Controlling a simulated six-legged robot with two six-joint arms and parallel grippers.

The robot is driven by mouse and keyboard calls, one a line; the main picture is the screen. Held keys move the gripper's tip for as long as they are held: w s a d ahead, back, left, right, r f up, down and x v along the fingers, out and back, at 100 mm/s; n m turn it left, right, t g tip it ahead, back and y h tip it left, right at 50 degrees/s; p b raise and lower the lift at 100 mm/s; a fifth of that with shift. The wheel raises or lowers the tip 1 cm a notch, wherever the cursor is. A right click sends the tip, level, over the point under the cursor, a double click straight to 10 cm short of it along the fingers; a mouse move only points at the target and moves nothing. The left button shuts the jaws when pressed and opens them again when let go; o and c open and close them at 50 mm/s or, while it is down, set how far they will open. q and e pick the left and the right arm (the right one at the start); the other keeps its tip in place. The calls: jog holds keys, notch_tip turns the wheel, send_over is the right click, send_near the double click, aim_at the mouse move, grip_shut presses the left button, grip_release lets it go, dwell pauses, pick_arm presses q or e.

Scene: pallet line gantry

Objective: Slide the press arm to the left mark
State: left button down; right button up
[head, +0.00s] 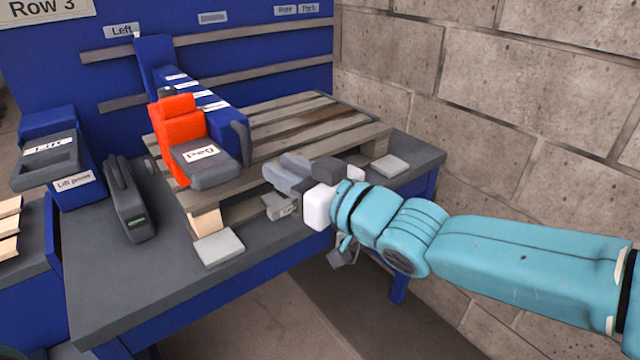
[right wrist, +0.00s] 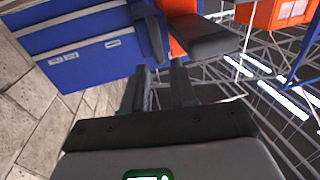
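The press arm is a blue beam (head: 200,92) reaching out from two grey rails on the blue back panel, with an orange head (head: 177,120) and a dark grey pad (head: 205,165) at its front. Its carriage stands just right of below the "Left" label (head: 122,30). A dark upright handle (head: 240,143) is on its right side; it also shows in the right wrist view (right wrist: 148,35). My right gripper (head: 278,190) is open and empty, apart from the handle, lower and to its right. In the wrist view its fingers (right wrist: 160,85) point toward the handle. My left gripper is out of view.
A wooden pallet (head: 310,125) lies on the grey-topped table below the press arm. A dark grey device (head: 130,200) and a blue box marked "Lift press" (head: 75,190) stand at left. A block wall (head: 500,110) bounds the right side. More labels sit along the panel.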

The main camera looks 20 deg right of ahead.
jog(key=p+v, duration=0.1)
jog(key=v, duration=0.6)
jog(key=shift+d, duration=0.15)
jog(key=shift+s+d+f, duration=0.1)
notch_tip(320, 180, down, 33)
jog(key=w+a+m+g+h, duration=0.1)
jog(key=w+m+g+h, duration=0.15)
jog(key=m+g, duration=0.35)
jog(key=s+a+f+m+g+h, duration=0.1)
jog(key=s+f+m+g+h, duration=0.15)
jog(key=s+f+g, duration=1.2)
jog(key=s+r+t+p, duration=0.5)
jog(key=r+p, duration=0.4)
jog(key=p, duration=0.5)
